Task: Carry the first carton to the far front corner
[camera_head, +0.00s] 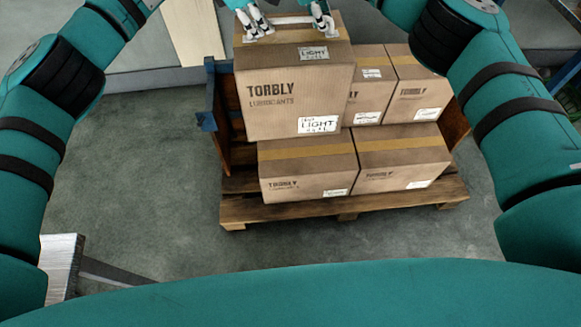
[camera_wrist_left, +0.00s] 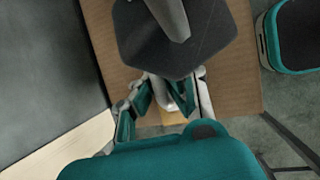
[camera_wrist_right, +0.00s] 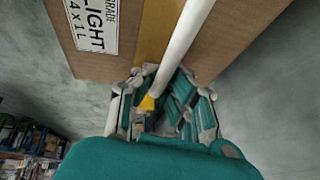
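The large first carton (camera_head: 298,95), brown and marked TORBLY LUBRICANTS with a LIGHT label, is upright at the left of the stack and looks raised above the lower cartons. A white bar handle (camera_head: 291,19) runs across its top. My left gripper (camera_head: 254,30) is at the handle's left end and my right gripper (camera_head: 324,27) at its right end. The right wrist view shows my right fingers (camera_wrist_right: 163,105) closed around the white bar, beside the carton (camera_wrist_right: 115,35). In the left wrist view my left fingers (camera_wrist_left: 165,98) are close together, partly hidden.
Other cartons (camera_head: 307,168) stand on a wooden pallet (camera_head: 345,208), with a blue bracket (camera_head: 207,120) at its left. A pale board (camera_head: 192,32) is behind on the left. The grey floor (camera_head: 130,170) left of the pallet is clear.

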